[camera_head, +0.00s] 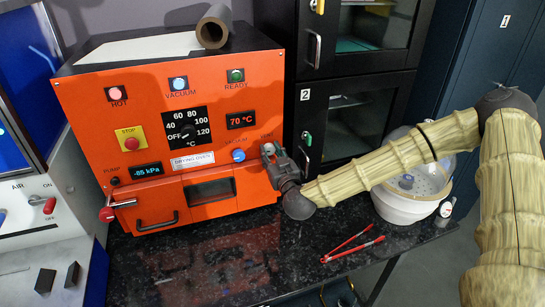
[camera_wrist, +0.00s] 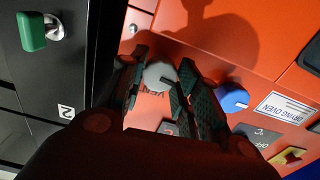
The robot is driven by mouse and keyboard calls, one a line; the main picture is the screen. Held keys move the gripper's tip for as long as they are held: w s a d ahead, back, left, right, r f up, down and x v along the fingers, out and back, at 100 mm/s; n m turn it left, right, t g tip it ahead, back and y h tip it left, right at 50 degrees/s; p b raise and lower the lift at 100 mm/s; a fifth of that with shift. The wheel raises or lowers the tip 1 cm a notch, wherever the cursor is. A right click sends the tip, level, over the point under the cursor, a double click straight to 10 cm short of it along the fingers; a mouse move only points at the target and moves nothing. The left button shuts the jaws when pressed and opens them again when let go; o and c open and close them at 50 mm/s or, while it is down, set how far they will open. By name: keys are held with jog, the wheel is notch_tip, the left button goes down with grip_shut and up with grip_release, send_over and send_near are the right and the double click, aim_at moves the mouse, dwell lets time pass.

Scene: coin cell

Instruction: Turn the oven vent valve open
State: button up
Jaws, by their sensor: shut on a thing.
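The orange drying oven (camera_head: 170,130) stands on the dark counter. Its grey vent valve knob (camera_head: 268,148) is at the right of the front panel, under the VENT label. In the wrist view the grey knob (camera_wrist: 160,75) sits between my fingers. My gripper (camera_head: 276,158) reaches the panel from the right and is shut on the knob; it also shows in the wrist view (camera_wrist: 162,88). The fingers partly cover the VENT lettering. The blue vacuum knob (camera_head: 238,155) is just left of the vent knob and apart from my fingers; it also shows in the wrist view (camera_wrist: 233,98).
The black cabinet (camera_head: 345,110) with green-tagged locks is right of the oven. A white round vessel (camera_head: 408,205) stands behind my arm. Red tongs (camera_head: 352,248) lie on the counter. The oven's door handle (camera_head: 158,222) and a red-knobbed latch (camera_head: 107,214) stick out lower left.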

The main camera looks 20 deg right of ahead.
jog(key=shift+d+f+m+b, duration=0.1)
jog(key=shift+f+m+b, duration=0.1)
jog(key=shift+m+b, duration=1)
jog(key=shift+r+m+b, duration=0.15)
jog(key=shift+m+b, duration=1.3)
jog(key=shift+m, duration=0.25)
jog(key=o, duration=1.1)
jog(key=shift+c, duration=0.2)
jog(key=shift+s, duration=0.1)
jog(key=s, duration=1.1)
jog(key=shift+s+d, duration=0.2)
jog(key=shift+s, duration=0.2)
